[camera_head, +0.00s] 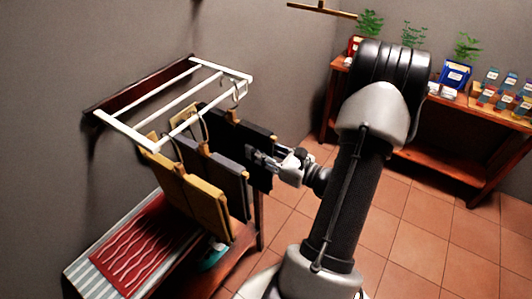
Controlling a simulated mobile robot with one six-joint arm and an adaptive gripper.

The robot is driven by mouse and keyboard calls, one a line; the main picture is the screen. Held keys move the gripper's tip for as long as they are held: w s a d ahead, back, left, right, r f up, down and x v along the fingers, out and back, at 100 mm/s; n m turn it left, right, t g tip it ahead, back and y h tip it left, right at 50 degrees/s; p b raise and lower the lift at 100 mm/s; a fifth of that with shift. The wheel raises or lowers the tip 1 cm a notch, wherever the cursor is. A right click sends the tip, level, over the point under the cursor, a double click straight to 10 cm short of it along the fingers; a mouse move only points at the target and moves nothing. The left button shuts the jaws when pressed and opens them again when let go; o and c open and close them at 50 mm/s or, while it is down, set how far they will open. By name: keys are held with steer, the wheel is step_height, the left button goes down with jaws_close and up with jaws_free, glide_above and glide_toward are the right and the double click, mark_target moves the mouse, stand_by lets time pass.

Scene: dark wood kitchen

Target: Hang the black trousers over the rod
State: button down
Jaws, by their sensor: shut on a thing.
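The black trousers (235,132) hang folded from a hanger with a hook at the far right end of the white wall rack. My gripper (263,161) is shut at their right edge, holding them upright. The white rod (190,120) is the rack's front bar. The hanger's hook (239,90) is at or very near this rod's right end; I cannot tell whether it rests over it. Dark grey trousers (222,178) and mustard trousers (192,196) hang closer to me, to the left of the black ones, and partly hide them.
The rack is fixed to a dark wall board (140,83). Below is a wooden bench with a striped cloth (95,272) and a red cloth (135,243). A wooden shelf table (430,160) with potted plants stands at the back right. Tiled floor (410,225) is free at right.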

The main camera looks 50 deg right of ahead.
steer(key=shift+w+f+b, duration=0.3)
steer(key=shift+f+b, duration=0.45)
steer(key=shift+f, duration=0.2)
steer(key=shift+w+f+b, duration=0.25)
steer(key=shift+f+b, duration=0.5)
steer(key=shift+f, duration=0.2)
steer(key=c, duration=1.2)
jaws_free()
steer(key=shift+c, duration=0.2)
steer(key=shift+f, duration=0.1)
steer(key=s, duration=1.2)
steer(key=shift+d, duration=0.45)
